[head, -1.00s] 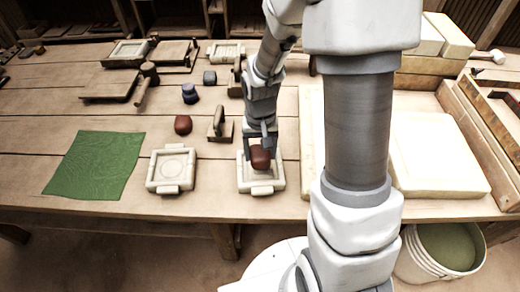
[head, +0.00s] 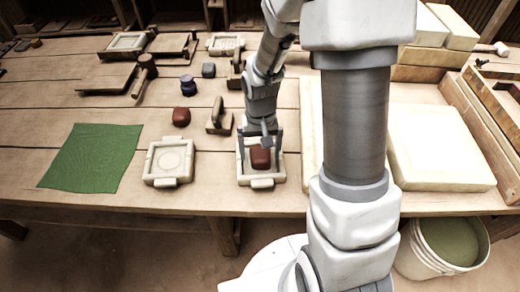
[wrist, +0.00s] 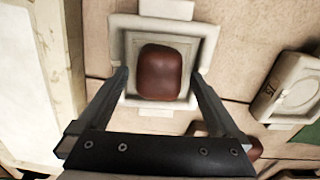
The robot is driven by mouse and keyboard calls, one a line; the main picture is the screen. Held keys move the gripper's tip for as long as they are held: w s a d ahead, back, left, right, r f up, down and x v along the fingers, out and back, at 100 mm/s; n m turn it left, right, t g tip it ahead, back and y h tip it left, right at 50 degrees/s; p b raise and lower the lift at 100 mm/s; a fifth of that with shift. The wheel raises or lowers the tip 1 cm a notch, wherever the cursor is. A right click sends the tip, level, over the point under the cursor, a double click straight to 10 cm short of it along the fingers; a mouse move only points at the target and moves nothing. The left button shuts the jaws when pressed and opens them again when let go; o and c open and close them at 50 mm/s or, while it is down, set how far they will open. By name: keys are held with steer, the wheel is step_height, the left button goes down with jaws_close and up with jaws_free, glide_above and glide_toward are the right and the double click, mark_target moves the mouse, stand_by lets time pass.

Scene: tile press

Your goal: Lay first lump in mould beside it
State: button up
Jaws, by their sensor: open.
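A red-brown clay lump (head: 261,158) lies inside the pale square mould (head: 262,183). In the wrist view the lump (wrist: 160,73) sits within the rim of the mould (wrist: 205,30), roughly in the middle. My gripper (head: 260,146) is open above the mould, one finger on each side of the lump, with gaps between. A second red-brown lump (head: 181,116) lies on the table behind a second pale mould (head: 155,180). That second mould is empty, with a round mark in its floor, and it also shows in the wrist view (wrist: 268,100).
A wooden-handled tool (head: 218,118) stands just behind and left of the filled mould. A green sheet (head: 92,157) lies at the left. A large pale slab (head: 435,150) lies to the right of my arm. A bucket (head: 440,248) stands below the table's front edge.

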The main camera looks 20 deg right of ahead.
step_height(320, 180, up, 16)
steer(key=p, duration=0.4)
step_height(320, 180, up, 14)
steer(key=n+t+p, duration=0.1)
steer(key=t+p, duration=0.2)
steer(key=p, duration=0.2)
glide_above(260, 158)
steer(key=s, duration=0.6)
steer(key=s+r+n+t+p, duration=0.1)
steer(key=s+r+t+p, duration=0.1)
steer(key=s+r+p, duration=0.2)
steer(key=s+r, duration=0.3)
steer(key=shift+s+r+t, duration=0.3)
steer(key=shift+s+r, duration=0.1)
